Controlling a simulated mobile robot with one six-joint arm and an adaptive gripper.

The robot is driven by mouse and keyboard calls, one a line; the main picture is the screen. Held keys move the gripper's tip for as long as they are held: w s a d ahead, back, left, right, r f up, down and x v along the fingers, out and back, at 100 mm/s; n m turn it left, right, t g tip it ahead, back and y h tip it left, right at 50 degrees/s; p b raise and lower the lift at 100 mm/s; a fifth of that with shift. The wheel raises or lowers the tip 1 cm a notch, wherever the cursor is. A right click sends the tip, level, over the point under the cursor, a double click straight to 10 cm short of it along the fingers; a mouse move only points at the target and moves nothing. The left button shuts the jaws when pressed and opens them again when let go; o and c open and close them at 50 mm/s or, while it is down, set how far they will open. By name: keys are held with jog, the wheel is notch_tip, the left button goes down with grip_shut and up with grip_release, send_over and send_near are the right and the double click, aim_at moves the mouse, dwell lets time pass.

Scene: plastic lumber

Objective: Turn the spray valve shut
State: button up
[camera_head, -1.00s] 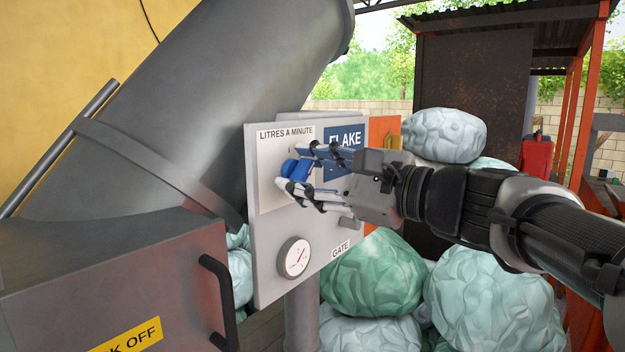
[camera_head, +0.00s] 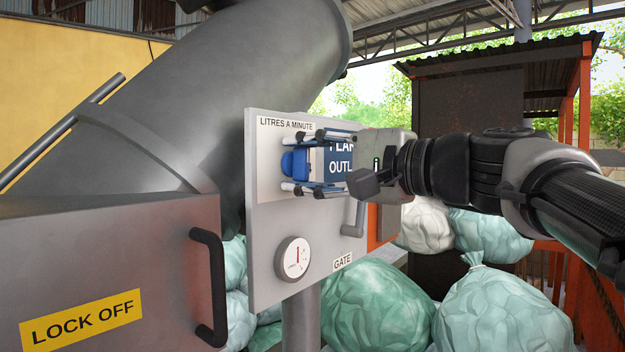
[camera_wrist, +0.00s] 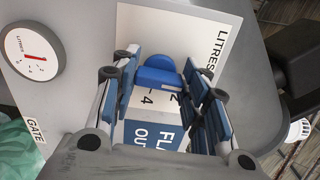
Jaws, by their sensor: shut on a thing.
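The spray valve is a blue knob (camera_head: 289,163) on a grey panel (camera_head: 262,230), under the words "LITRES A MINUTE". It also shows in the wrist view (camera_wrist: 158,74), with a dial scale partly hidden beside it. My gripper (camera_head: 299,162) has one finger above the knob and one below it, shut on it. In the wrist view my gripper (camera_wrist: 165,76) has its fingers on either side of the knob. A round gauge (camera_head: 293,258) is low on the panel, with a red needle standing about upright. The fingers hide part of the scale and the "FLAKE OUTLET" label (camera_head: 340,165).
A grey box with a black handle (camera_head: 210,285) and a "LOCK OFF" sign stands at front left. A big grey pipe (camera_head: 240,80) slopes behind the panel. Several green bags (camera_head: 375,305) lie behind.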

jog(key=shift+o, duration=0.2)
jog(key=shift+n, duration=0.4)
jog(key=shift+c, duration=0.2)
jog(key=o, duration=1.1)
jog(key=v, duration=0.7)
jog(key=shift+s+d, duration=0.2)
